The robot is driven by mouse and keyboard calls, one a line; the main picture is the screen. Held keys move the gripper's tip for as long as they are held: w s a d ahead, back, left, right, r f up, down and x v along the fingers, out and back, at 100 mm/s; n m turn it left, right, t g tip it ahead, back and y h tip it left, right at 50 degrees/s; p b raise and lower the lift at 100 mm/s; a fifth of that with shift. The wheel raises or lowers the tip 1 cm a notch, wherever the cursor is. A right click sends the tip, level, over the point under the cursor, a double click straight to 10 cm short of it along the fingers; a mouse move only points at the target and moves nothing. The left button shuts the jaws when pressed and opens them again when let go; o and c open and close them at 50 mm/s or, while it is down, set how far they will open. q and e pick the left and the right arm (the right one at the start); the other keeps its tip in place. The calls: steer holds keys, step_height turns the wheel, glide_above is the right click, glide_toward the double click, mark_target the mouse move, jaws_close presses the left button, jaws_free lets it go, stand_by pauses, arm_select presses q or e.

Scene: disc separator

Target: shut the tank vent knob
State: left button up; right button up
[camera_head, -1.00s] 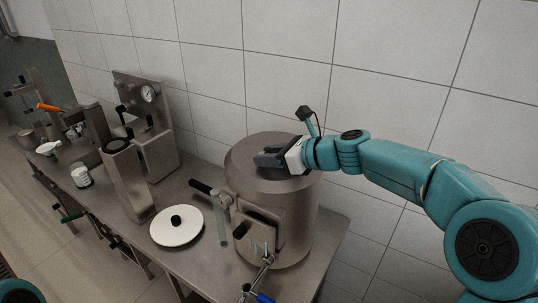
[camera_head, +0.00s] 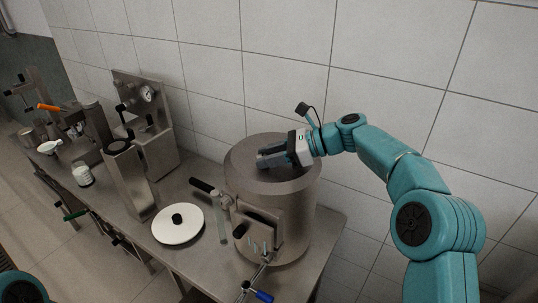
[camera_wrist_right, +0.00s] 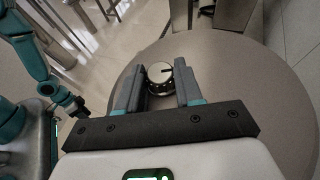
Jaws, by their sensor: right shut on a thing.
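The tank (camera_head: 272,205) is a grey metal cylinder with a flat round top, standing on the bench. The vent knob (camera_wrist_right: 159,74) is small and round, dark-rimmed with a pale face and a dark mark; it sits on the tank top (camera_wrist_right: 235,75). My right gripper (camera_wrist_right: 158,76) is shut on the knob, one finger on each side of it. In the head view my right gripper (camera_head: 262,158) lies low over the tank top and hides the knob. My left arm shows in the wrist view, with a dark end that may be my left gripper (camera_wrist_right: 80,110).
A white disc (camera_head: 178,230) with a black knob lies left of the tank on the steel bench (camera_head: 205,265). A black-handled lever (camera_head: 202,187) juts from the tank's left side. A gauge panel (camera_head: 148,93) stands farther left. The tiled wall (camera_head: 290,60) is close behind.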

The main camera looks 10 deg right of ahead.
steer(key=shift+w+r+n+g+y, duration=0.15)
steer(key=shift+n+g, duration=0.35)
steer(key=shift+w+r+n+g+y, duration=0.1)
steer(key=shift+n+g+y, duration=0.05)
steer(key=shift+n+g, duration=0.65)
steer(key=shift+g, duration=0.1)
steer(key=o, duration=0.9)
steer(key=shift+f, duration=0.1)
steer(key=shift+o, duration=0.7)
steer(key=shift+s, duration=0.1)
steer(key=shift+f, duration=0.1)
steer(key=shift+m+t, duration=0.5)
